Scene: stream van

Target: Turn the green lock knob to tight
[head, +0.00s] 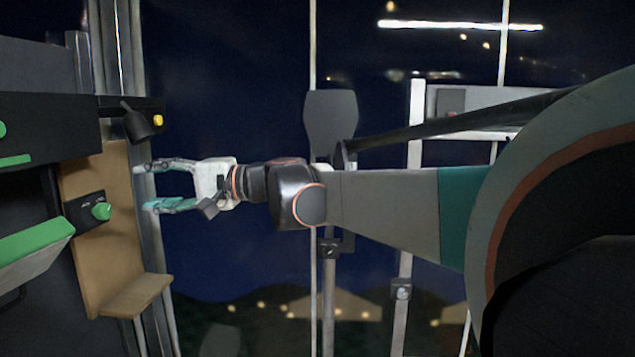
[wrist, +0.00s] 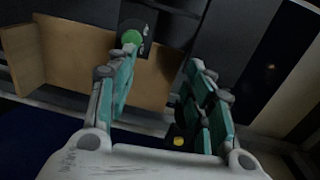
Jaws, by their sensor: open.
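The green lock knob (head: 101,211) sits on a small black plate (head: 84,214) fixed to a tan wooden panel at the left of the head view. In the wrist view the green knob (wrist: 131,37) is at the top, beyond the left finger. My gripper (head: 150,186) is open and empty, with its fingers pointing left toward the panel. It is a little right of the knob and slightly above it in the head view, apart from it. The marks on the plate are too small to read.
The wooden panel (head: 112,250) has a small ledge (head: 138,294) at its bottom. A black part with a yellow knob (head: 157,120) juts out just above my fingers; the yellow knob shows near the right finger in the wrist view (wrist: 179,141). A green-topped block (head: 35,243) lies left of the panel.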

